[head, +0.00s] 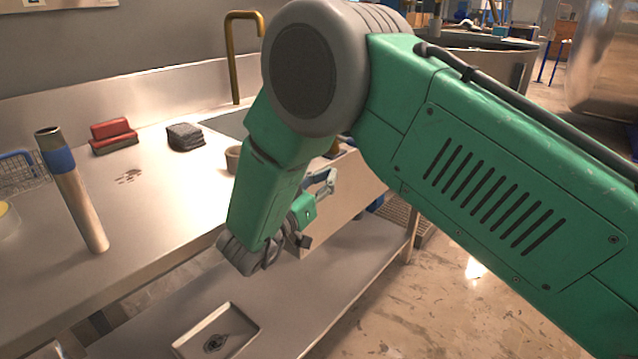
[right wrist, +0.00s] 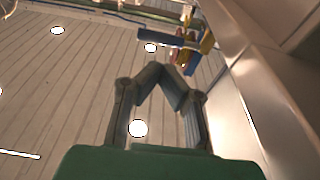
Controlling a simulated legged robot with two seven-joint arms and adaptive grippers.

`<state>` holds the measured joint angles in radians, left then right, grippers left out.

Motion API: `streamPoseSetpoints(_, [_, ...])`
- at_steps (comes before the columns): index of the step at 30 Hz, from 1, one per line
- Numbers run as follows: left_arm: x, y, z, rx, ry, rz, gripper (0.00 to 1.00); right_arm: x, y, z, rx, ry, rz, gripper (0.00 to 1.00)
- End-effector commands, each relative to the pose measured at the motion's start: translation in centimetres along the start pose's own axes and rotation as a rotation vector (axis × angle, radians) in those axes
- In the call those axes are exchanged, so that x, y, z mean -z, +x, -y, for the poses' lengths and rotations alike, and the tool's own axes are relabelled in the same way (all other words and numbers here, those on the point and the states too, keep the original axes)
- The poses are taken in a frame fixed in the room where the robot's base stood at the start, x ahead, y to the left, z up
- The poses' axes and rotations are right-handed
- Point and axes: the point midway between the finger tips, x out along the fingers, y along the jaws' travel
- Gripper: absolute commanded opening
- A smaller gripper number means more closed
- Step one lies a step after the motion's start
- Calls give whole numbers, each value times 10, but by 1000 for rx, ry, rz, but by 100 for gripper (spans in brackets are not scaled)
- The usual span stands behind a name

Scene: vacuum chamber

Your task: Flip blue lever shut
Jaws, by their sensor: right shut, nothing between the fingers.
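My right gripper (head: 328,178) is small and partly hidden behind my green forearm in the head view, beside the front of the metal counter. In the right wrist view my right gripper (right wrist: 172,78) points up toward the ceiling, its grey fingers shut with nothing between them. Beyond the fingertips there is a blue bar (right wrist: 158,38) beside a reddish round part and a yellow part. It may be the blue lever, but it is too small and blurred to be sure. I cannot make out a lever in the head view. My left gripper is not in view.
A brass tap (head: 232,60) stands behind. A tray (head: 215,335) lies on the lower shelf. Floor is open at right.

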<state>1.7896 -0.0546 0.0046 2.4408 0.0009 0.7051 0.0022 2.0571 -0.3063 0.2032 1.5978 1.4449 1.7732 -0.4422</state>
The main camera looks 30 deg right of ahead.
Motion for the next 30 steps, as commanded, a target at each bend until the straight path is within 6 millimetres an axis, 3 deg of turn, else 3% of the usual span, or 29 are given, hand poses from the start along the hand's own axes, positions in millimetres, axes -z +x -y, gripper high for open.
streamPoseSetpoints(6, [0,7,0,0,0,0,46,0,47,0,-4,1,-2,0])
streamPoseSetpoints(12, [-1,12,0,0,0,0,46,0,78,0,-1,0,-2,0])
streamPoseSetpoints(18, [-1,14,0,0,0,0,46,1,92,0,-1,0,-2,0])
streamPoseSetpoints(30, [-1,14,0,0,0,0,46,1,93,-1,1,0,-2,0])
